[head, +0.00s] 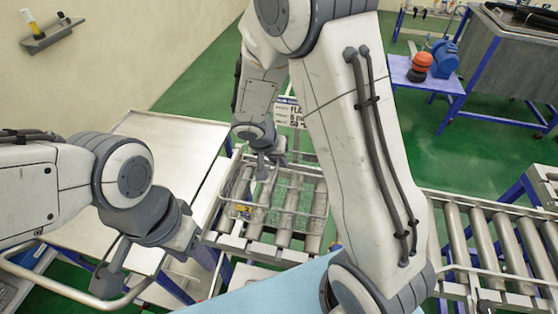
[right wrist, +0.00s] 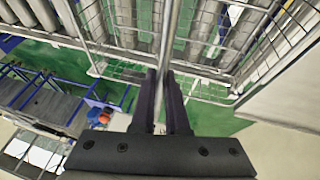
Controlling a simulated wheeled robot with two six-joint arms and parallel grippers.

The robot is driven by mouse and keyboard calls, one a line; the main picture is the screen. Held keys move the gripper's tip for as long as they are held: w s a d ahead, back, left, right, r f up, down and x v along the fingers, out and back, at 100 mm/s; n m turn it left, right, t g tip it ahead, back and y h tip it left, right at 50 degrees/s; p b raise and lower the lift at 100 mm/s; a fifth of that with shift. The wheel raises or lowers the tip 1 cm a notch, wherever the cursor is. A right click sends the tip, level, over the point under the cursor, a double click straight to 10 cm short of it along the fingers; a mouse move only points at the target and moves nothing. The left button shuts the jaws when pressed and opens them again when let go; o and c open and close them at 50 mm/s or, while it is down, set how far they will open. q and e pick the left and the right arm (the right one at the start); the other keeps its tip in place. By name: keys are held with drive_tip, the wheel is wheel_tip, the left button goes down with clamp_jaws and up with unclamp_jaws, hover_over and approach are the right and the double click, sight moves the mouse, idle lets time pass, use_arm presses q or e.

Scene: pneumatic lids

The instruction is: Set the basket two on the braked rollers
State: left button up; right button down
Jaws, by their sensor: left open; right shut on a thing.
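The wire basket (head: 318,198) is over a short section of metal rollers (head: 288,232) in the middle of the head view; a small yellow label shows on it. I cannot tell whether its base touches the rollers. My right gripper (head: 266,172) is shut on the basket's far rim. In the right wrist view the right gripper's fingers (right wrist: 170,103) close on a metal bar of the basket (right wrist: 168,42), with rollers showing through the mesh. My left gripper (head: 108,278) is open and empty at lower left, near a cart's handle rail. Its fingertips are partly hidden.
A cart with a flat metal top (head: 165,150) stands left of the rollers. Another roller conveyor (head: 480,240) is at the right. A sign (head: 292,112) stands behind the basket. A blue-framed table (head: 425,82) holds an orange and a blue object. Green floor is open behind.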

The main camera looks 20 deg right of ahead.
drive_tip(key=c, duration=0.8)
unclamp_jaws()
drive_tip(key=shift+c, duration=0.2)
drive_tip(key=b+v, duration=0.1)
drive_tip(key=v, duration=0.9)
drive_tip(key=shift+a+r+b, duration=0.2)
drive_tip(key=shift+r+b, duration=0.05)
drive_tip(key=shift+b, duration=0.15)
